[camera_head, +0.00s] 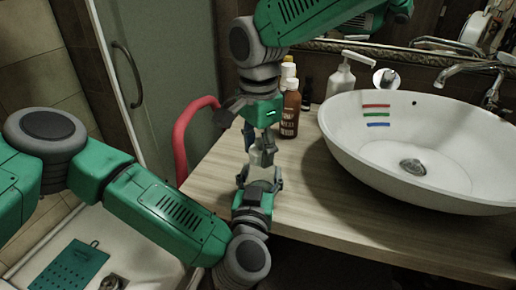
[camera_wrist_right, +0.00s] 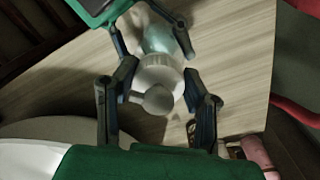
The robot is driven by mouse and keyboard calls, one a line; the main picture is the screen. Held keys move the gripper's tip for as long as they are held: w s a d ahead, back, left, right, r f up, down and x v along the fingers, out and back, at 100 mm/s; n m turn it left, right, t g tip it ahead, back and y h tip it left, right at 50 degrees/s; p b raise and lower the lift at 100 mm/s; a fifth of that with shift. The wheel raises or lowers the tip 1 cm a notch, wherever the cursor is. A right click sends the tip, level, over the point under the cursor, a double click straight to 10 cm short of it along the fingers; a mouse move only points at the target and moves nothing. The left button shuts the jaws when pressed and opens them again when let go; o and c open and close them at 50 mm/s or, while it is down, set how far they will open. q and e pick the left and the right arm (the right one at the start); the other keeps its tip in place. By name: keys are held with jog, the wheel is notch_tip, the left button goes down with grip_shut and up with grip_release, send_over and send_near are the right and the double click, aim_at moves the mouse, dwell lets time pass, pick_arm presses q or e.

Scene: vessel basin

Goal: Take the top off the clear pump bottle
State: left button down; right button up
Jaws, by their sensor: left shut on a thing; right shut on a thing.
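The clear pump bottle (camera_head: 262,172) is above the near left part of the wooden counter, between my two grippers. My left gripper (camera_head: 259,180) comes from below and is shut on the bottle's body. In the right wrist view its fingers flank the pale clear body (camera_wrist_right: 158,38). My right gripper (camera_head: 259,138) comes from above and is shut on the white pump top (camera_wrist_right: 160,78). The top's round nozzle end (camera_wrist_right: 157,99) faces the wrist camera. In the head view the top is mostly hidden by the right gripper. I cannot see any gap between top and body.
A brown bottle (camera_head: 290,112) and a white pump dispenser (camera_head: 341,78) stand behind on the wooden counter (camera_head: 310,205). A white basin (camera_head: 345,120) with a tap (camera_head: 470,70) fills the right side. A red curved rail (camera_head: 182,135) is at the counter's left edge.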

jog(key=n, duration=0.7)
jog(key=shift+d, duration=0.2)
jog(key=n, duration=0.4)
jog(key=shift+d, duration=0.1)
jog(key=n, duration=0.7)
jog(key=shift+w+d+r, duration=0.1)
jog(key=shift+w, duration=0.05)
jog(key=n, duration=0.4)
jog(key=shift+w+n, duration=0.15)
jog(key=shift+n, duration=0.25)
pick_arm(q)
jog(key=shift+s, duration=0.1)
pick_arm(e)
jog(key=n, duration=0.6)
jog(key=shift+w+n, duration=0.15)
jog(key=shift+n, duration=0.25)
pick_arm(q)
jog(key=shift+d, duration=0.1)
pick_arm(e)
jog(key=n, duration=0.4)
jog(key=shift+w+n, duration=0.1)
jog(key=shift+n, duration=0.2)
jog(key=n, duration=0.9)
jog(key=shift+a+r, duration=0.1)
jog(key=shift+a, duration=0.1)
jog(key=shift+r, duration=0.1)
